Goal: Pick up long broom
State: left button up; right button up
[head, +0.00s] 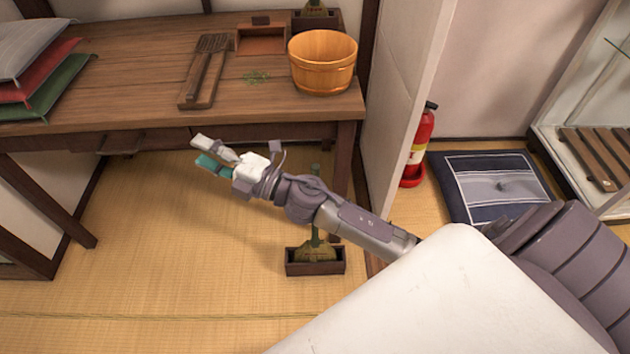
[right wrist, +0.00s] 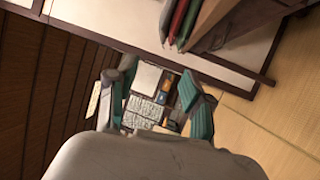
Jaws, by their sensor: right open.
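A broom (head: 316,250) with a greenish brush head stands upright in a dark box (head: 315,268) on the tatami floor, by the table's right front leg. My right forearm crosses in front of its handle and hides part of it; a short green piece shows above the arm. My right gripper (head: 200,151) is open and empty, left of the broom and in front of the table edge. Its two fingers also show in the right wrist view (right wrist: 158,104), with nothing between them. The broom is not seen in that view. My left gripper is not in view.
The wooden table (head: 150,75) holds a wooden tub (head: 322,62), a slatted wooden utensil (head: 204,70) and stacked cushions (head: 35,60). A white panel (head: 405,90) stands right of the broom, with a fire extinguisher (head: 421,140) behind it. Floor left of the box is clear.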

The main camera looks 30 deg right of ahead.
jog(key=s+a+r+n+g+y, duration=0.1)
jog(key=a+n+g+y, duration=0.4)
jog(key=n, duration=0.4)
jog(key=n+g+h, duration=1.2)
jog(key=n+h, duration=0.2)
jog(key=h, duration=0.2)
send_over(313, 166)
notch_tip(313, 166, down, 9)
notch_tip(313, 166, down, 7)
jog(key=shift+f+b, duration=0.1)
jog(key=shift+b, duration=0.55)
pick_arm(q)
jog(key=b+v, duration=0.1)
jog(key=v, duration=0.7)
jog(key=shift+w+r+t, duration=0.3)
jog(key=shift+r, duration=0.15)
pick_arm(e)
jog(key=f, duration=0.6)
jog(key=shift+s+d, duration=0.2)
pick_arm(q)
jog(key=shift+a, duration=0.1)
pick_arm(e)
jog(key=shift+c, duration=0.3)
